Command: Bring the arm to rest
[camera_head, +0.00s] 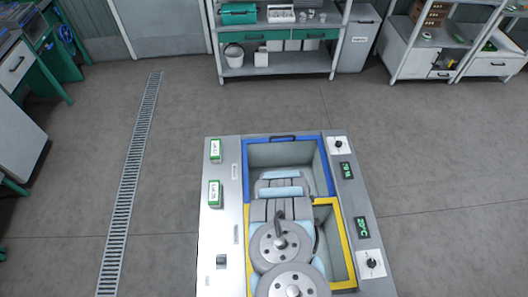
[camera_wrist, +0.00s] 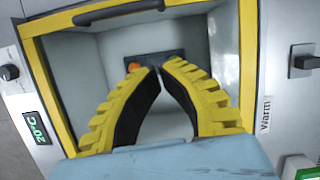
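My gripper (camera_wrist: 161,66) shows in the wrist view with yellow ribbed fingers and black inner pads. Its fingertips meet, and nothing shows between them. It points into the yellow-rimmed compartment (camera_wrist: 227,45), which has pale grey walls. A dark plate with an orange spot lies behind the fingertips; I cannot tell what the orange spot is. In the head view my grey and light-blue arm is folded over the two-compartment unit and hides the gripper. The yellow-rimmed compartment also shows there (camera_head: 346,262), partly covered by the arm.
The blue-rimmed compartment (camera_head: 324,170) lies behind the yellow one. Workbenches (camera_head: 280,70) stand at the back. The floor around the unit is clear.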

